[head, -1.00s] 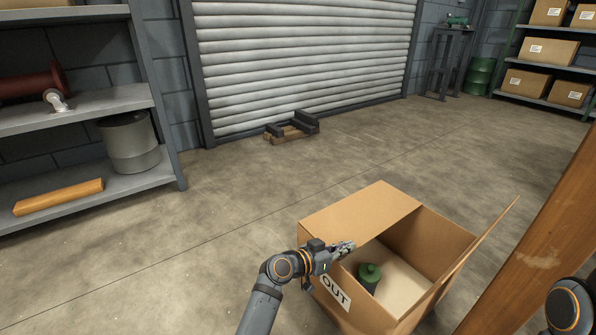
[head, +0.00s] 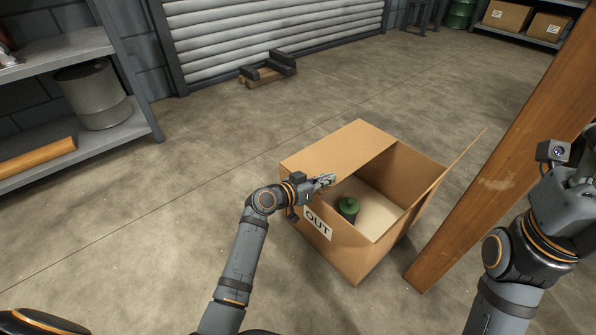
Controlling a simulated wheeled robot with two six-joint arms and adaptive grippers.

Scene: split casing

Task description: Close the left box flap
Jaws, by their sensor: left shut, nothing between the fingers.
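The open cardboard box (head: 352,250) stands on the floor with an "OUT" label on its near left wall. Its left flap (head: 345,146) lies about flat over the left part of the opening. The right flap (head: 452,178) stands up and leans outward. My left gripper (head: 328,180) is shut and empty, at the near edge of the left flap above the labelled wall. I cannot tell if it touches the flap. A green container (head: 348,209) is inside the box. My right arm is at the right edge, its fingers out of view.
A wooden post (head: 500,165) rises close to the right of the box, between it and my right arm. A shelf (head: 120,135) with a grey drum (head: 93,97) stands at the left. A small pallet (head: 268,72) lies near the shutter. The floor left of the box is clear.

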